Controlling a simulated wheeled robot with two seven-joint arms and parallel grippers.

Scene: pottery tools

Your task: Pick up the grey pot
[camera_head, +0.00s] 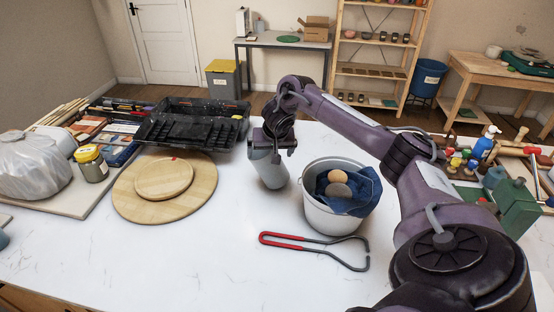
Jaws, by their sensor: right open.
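The grey pot (271,172), a tall narrow vessel, stands on the white table, left of the bucket, and leans a little in the picture. My right gripper (273,153) is over its upper part with the jaws open. The gripper hides the pot's rim, and I cannot tell whether the fingers touch it. My left gripper is not in view.
A pale bucket (327,217) with a blue cloth stands close to the right. Red-handled tongs (295,245) lie in front. Paint bottles and a green box (517,210) are at the right.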

